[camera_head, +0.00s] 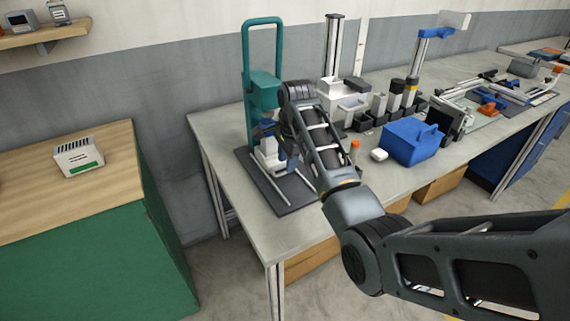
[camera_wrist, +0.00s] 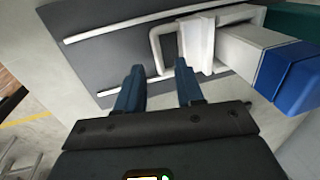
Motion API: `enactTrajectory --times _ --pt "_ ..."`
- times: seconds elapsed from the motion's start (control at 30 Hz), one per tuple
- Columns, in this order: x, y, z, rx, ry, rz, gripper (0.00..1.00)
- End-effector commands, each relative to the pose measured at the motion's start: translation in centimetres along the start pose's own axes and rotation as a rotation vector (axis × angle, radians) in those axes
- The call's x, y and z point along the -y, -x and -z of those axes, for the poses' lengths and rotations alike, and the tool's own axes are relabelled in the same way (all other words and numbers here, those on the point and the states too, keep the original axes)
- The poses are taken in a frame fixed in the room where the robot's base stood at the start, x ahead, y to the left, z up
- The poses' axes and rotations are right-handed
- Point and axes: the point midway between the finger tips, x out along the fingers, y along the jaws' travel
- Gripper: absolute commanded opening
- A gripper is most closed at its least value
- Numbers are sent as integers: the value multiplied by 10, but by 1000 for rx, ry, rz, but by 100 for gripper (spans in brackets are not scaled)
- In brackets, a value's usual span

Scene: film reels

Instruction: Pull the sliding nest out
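The sliding nest (camera_head: 268,154) is a pale block low in the teal press (camera_head: 263,90), partly hidden by my arm. In the wrist view the white nest (camera_wrist: 197,45) sits between two pale rails (camera_wrist: 120,30) on a dark base plate (camera_wrist: 95,62). My gripper (camera_wrist: 158,66) is open, with one blue finger outside the handle's bar and the other by the loop's opening. I cannot tell whether either finger touches it. In the head view my gripper (camera_head: 285,155) is at the nest, its fingers mostly hidden.
A white ram with a blue end (camera_wrist: 288,75) stands beside the nest. The table's front left is clear.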

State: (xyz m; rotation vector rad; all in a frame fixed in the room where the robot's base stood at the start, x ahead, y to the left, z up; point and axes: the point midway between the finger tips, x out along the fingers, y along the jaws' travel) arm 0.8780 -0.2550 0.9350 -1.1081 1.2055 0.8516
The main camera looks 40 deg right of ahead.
Motion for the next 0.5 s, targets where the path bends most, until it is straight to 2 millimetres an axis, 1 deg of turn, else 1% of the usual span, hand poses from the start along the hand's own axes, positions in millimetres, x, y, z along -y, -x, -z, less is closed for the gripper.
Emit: enactTrajectory --times 0.1,0.2,0.33,0.5 --pt "0 -15 0 1 0 -3 37" --pt "0 -24 0 1 0 -2 37" --pt "0 -29 0 1 0 0 37" --pt "0 -30 0 1 0 1 37"
